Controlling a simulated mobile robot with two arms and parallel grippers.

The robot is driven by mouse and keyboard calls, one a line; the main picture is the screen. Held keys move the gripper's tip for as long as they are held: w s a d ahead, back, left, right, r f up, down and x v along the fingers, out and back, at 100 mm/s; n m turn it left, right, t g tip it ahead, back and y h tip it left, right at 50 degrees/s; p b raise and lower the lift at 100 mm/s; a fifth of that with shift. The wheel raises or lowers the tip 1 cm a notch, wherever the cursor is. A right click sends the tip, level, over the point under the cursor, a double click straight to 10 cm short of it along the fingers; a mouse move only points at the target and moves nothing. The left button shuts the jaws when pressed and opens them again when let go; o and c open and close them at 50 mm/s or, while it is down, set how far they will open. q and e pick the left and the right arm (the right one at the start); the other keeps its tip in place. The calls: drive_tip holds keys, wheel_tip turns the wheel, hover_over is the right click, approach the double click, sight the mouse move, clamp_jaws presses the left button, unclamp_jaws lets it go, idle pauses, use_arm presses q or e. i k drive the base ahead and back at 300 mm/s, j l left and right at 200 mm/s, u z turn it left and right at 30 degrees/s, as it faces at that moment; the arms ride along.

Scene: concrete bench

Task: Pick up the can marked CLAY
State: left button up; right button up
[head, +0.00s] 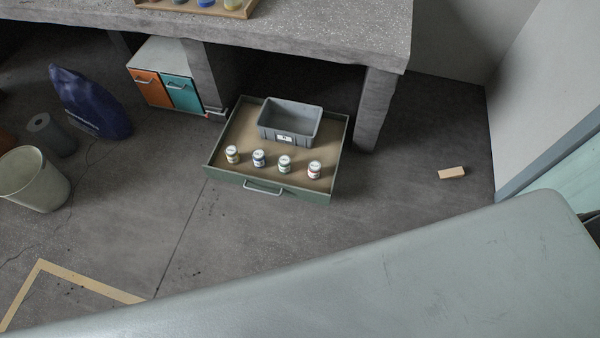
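Several small cans with white lids stand upright in a row along the front of an open green drawer or tray (215,160) low under the bench. From left to right they are a yellowish can (232,156), a bluish can (259,160), a greenish can (284,165) and a reddish can (314,171). Their lettering is too small to read, so I cannot tell which is marked CLAY. Neither of my grippers is in view.
A grey bin (303,118) stands behind the cans. The concrete bench (300,38) overhangs the back, with a leg (378,108) at right. A wooden block (452,173) lies on the floor. A large grey-green surface covers the lower right. Floor before the drawer is clear.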

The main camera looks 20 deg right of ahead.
sight(314, 166)
drive_tip(key=i+j+z, duration=0.2)
drive_tip(key=i+z, duration=0.15)
drive_tip(key=i, duration=0.15)
drive_tip(key=i+j+z, duration=0.7)
drive_tip(key=i+j, duration=0.2)
